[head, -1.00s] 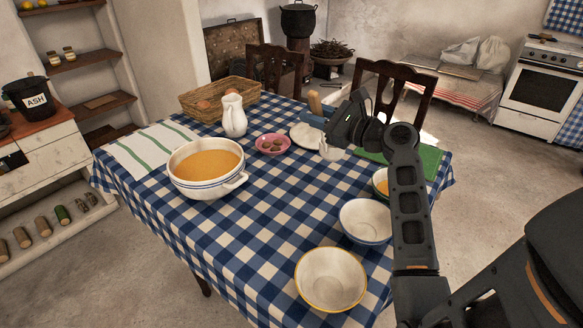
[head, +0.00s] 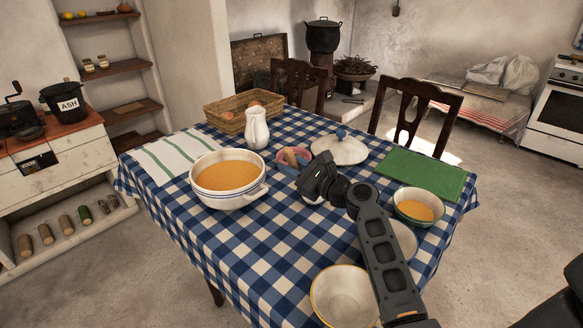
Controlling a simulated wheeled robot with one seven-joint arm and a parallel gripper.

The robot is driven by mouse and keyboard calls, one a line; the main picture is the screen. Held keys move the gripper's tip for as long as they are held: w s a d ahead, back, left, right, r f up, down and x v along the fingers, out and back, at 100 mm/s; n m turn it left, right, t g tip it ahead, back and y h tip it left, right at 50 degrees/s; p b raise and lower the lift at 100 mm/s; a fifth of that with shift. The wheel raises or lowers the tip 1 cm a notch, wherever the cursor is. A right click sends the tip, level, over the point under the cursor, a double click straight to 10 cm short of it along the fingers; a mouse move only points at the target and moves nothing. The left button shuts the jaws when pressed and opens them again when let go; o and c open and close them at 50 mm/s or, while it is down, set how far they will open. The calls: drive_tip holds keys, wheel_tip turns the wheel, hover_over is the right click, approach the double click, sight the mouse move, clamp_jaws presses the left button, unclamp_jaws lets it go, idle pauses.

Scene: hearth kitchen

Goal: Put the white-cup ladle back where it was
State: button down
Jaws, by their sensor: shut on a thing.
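My gripper (head: 290,166) is over the middle of the table, right of the white pot of orange soup (head: 228,177). It is shut on the white-cup ladle, whose tan wooden handle (head: 291,156) shows just beyond the fingers. The ladle's white cup is hidden behind my gripper and wrist. A white lid with a blue knob (head: 341,149) lies on the checked cloth to the right of the gripper.
A pink bowl (head: 280,157) is mostly hidden behind the gripper. A white jug (head: 256,128) and wicker basket (head: 226,122) stand behind. A soup bowl (head: 419,206), green mat (head: 422,174) and empty bowl (head: 338,297) are at right and front. A striped towel (head: 168,153) lies left.

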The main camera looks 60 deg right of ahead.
drive_tip(key=shift+f, duration=0.15)
drive_tip(key=shift+f, duration=0.15)
drive_tip(key=c, duration=0.9)
unclamp_jaws()
drive_tip(key=shift+c, duration=0.2)
drive_tip(key=shift+r, duration=0.35)
drive_tip(key=b+v, duration=0.1)
drive_tip(key=v, duration=1.1)
drive_tip(key=shift+f, duration=0.15)
